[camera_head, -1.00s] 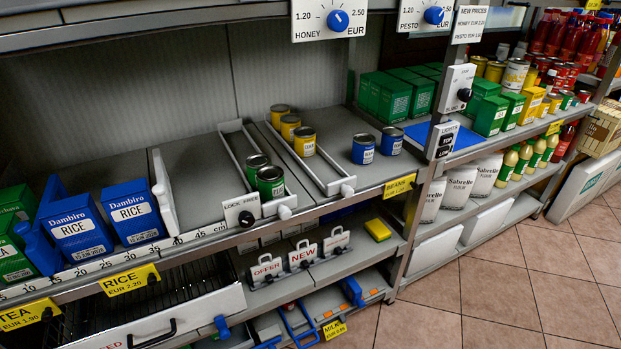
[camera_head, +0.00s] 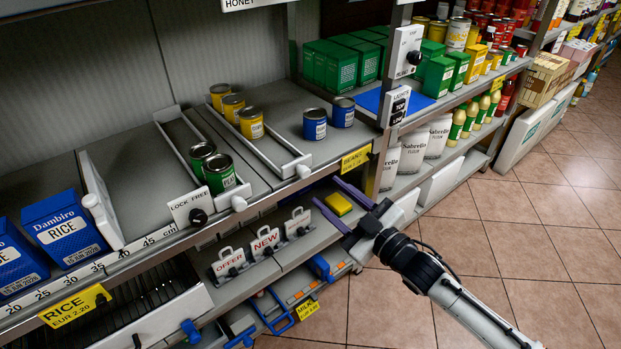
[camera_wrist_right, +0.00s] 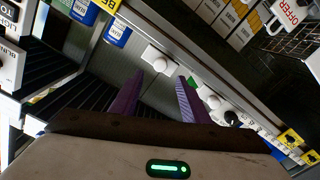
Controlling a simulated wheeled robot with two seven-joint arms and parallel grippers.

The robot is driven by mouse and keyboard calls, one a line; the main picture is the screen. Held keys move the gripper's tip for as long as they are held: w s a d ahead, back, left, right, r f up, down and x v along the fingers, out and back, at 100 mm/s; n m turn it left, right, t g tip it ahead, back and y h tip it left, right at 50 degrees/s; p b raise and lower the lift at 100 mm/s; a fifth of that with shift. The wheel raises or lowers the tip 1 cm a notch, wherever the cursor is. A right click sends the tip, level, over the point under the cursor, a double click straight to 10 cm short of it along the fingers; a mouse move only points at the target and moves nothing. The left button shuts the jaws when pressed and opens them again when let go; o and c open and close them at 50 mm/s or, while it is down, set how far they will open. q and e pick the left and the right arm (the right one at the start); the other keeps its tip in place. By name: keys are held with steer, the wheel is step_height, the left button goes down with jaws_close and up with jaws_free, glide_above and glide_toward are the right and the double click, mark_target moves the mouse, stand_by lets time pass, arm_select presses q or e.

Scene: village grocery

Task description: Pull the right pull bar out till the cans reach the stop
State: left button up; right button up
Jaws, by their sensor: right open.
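The right pull bar (camera_head: 260,146) is a pale frame with several yellow cans (camera_head: 251,123) inside, the front can set back from the front end. Its white knob (camera_head: 303,171) is at the shelf's front edge; the knob also shows in the right wrist view (camera_wrist_right: 154,59). The left pull bar (camera_head: 183,140) holds green cans (camera_head: 219,173) close to its front, with its own knob (camera_head: 238,203). My right gripper (camera_head: 324,189), with purple fingers, is open and empty in front of the shelf, below and right of the right knob; its fingers (camera_wrist_right: 159,76) point toward that knob, apparently not touching. My left gripper is out of view.
Two blue cans (camera_head: 315,124) stand right of the right bar. A lock-free sign with a black knob (camera_head: 198,216) is by the left bar. A lower shelf holds signs (camera_head: 265,242) and a yellow item (camera_head: 339,204). The tiled floor (camera_head: 480,260) is clear.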

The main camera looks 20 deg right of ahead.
mark_target(307, 175)
steer(key=x, duration=0.8)
steer(key=shift+b, duration=0.3)
steer(key=shift+c, duration=0.3)
steer(key=shift+f, duration=0.1)
jaws_close()
